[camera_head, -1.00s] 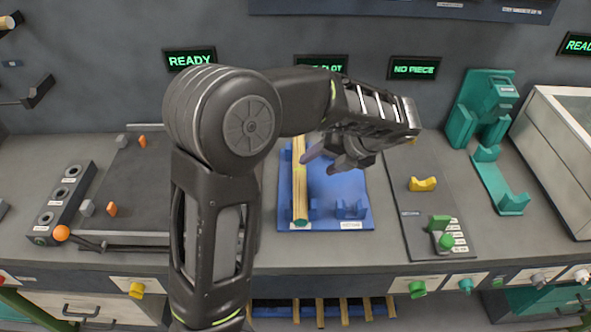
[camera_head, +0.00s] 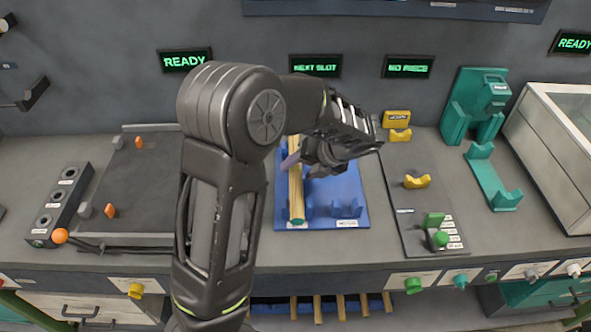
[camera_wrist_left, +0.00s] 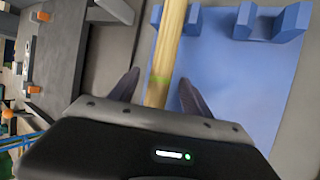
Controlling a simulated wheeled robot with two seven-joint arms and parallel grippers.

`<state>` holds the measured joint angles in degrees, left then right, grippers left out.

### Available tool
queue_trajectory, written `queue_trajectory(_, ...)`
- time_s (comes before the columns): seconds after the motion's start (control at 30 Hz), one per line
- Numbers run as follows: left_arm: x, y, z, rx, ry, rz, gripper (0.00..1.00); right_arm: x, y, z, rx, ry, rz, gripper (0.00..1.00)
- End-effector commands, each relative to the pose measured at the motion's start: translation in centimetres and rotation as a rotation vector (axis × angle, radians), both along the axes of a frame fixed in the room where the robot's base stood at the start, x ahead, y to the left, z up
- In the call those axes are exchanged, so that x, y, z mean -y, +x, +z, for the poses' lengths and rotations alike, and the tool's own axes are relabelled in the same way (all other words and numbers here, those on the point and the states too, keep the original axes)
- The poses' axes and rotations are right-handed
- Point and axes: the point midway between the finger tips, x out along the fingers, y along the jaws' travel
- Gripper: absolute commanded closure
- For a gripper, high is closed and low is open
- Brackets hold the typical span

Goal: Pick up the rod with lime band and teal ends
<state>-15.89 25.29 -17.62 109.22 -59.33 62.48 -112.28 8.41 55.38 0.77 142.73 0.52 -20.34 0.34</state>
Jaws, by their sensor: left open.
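The wooden rod (camera_head: 296,190) lies lengthwise on the left side of a blue tray (camera_head: 325,215), resting in its holders. Its near end is teal. In the left wrist view the rod (camera_wrist_left: 170,50) runs up between my fingers, and a lime band shows on it close to the gripper. My left gripper (camera_head: 297,168) is at the rod, with its fingers apart; in the left wrist view (camera_wrist_left: 155,92) one finger is on each side of the rod. I cannot tell how deep the fingers reach. My right gripper is not in view.
A teal stand (camera_head: 475,105) is farther right. A dark panel with orange pegs (camera_head: 110,211) lies left. Several rods (camera_head: 340,305) lie below the bench edge.

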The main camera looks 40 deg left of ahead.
Motion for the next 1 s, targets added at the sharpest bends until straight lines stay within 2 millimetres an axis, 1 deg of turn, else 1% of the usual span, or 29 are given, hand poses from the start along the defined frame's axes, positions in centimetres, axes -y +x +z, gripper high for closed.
queue_trajectory(0.03,-0.29,-0.06,-0.37,-0.003,0.001,0.001,0.44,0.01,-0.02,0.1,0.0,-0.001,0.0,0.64)
queue_trajectory(0.13,-0.45,0.0,-0.69,0.0,-0.001,-0.001,0.44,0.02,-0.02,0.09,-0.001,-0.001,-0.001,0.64)
queue_trajectory(0.67,-0.42,0.02,-0.66,0.0,-0.001,0.0,0.44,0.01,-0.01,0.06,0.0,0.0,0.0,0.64)
queue_trajectory(0.77,-0.43,0.02,-0.65,0.0,-0.001,0.0,0.5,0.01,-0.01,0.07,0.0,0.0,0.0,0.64)
queue_trajectory(1.0,-0.43,0.01,-0.65,0.0,-0.001,0.0,0.7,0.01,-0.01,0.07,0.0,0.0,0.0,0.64)
